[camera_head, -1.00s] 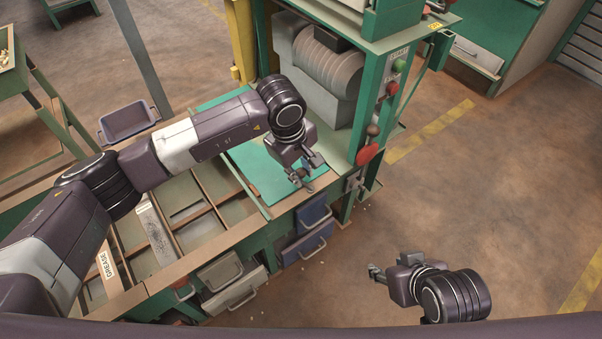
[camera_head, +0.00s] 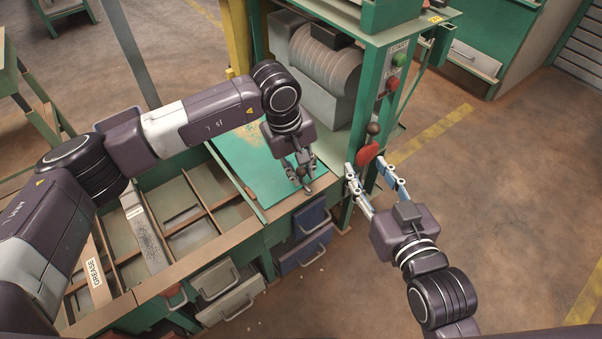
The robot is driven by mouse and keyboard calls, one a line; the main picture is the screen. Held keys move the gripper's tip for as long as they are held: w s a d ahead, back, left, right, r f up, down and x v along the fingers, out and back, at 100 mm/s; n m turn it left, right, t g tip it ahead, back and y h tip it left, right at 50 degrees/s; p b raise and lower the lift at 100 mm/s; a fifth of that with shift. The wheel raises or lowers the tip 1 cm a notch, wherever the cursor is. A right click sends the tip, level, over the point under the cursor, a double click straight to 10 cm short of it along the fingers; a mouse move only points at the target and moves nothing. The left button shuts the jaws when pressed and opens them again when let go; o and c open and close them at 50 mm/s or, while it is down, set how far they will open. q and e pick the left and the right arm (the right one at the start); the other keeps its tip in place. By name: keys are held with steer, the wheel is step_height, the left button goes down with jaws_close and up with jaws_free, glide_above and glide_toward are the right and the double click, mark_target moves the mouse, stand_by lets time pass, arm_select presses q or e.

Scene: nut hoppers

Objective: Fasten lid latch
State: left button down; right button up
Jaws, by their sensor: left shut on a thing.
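A flat green lid (camera_head: 250,165) lies over the right end of the bench, below the grey ribbed machine. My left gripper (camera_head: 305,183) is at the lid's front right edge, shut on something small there. The jaws hide what they hold. My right gripper (camera_head: 366,168) is open, its two long fingers pointing up at the green post by the lid's right side. Its fingertips are just below a red lever (camera_head: 367,153). I cannot clearly make out the latch; the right gripper's fingers cover part of the post's lower fittings.
A green start button (camera_head: 399,60) and a red button (camera_head: 393,84) are on the post. Blue drawers (camera_head: 306,248) and grey drawers (camera_head: 230,292) hang below the bench front. Open compartments (camera_head: 195,235) lie left of the lid. The floor right of the post is clear.

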stand_by(0.3)
arm_select(q)
steer(key=c, duration=1.8)
jaws_free()
steer(key=shift+o, duration=0.2)
step_height(320, 180, up, 12)
steer(key=s+a, duration=0.1)
steer(key=a, duration=0.1)
steer(key=shift+f, duration=0.15)
